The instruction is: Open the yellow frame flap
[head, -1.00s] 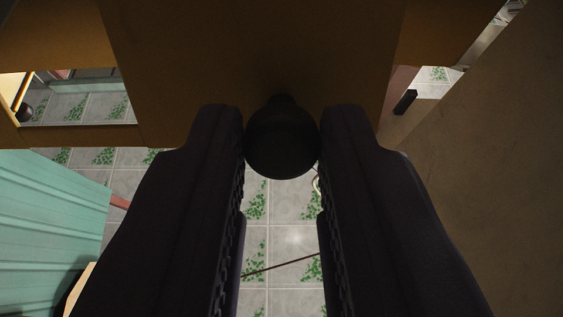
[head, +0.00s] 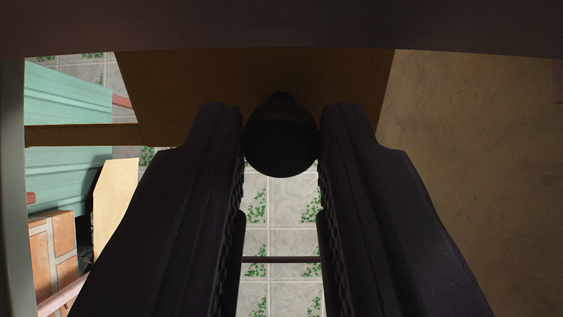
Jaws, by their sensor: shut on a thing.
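My gripper (head: 281,160) is shut on a round black knob (head: 281,140), with one finger on each side of it. The knob sits on the yellow-brown frame flap (head: 190,85), which spans the upper middle of the view behind the fingers. My fingers hide parts of the flap's lower edge. A dark band crosses the top of the picture and hides the flap's upper part.
A teal ribbed panel (head: 75,120) stands at left, with orange brick-like blocks (head: 55,250) below it. A broad brown surface (head: 475,180) fills the right. Tiled floor (head: 283,210) shows between my fingers. A thin dark rod (head: 283,259) crosses there.

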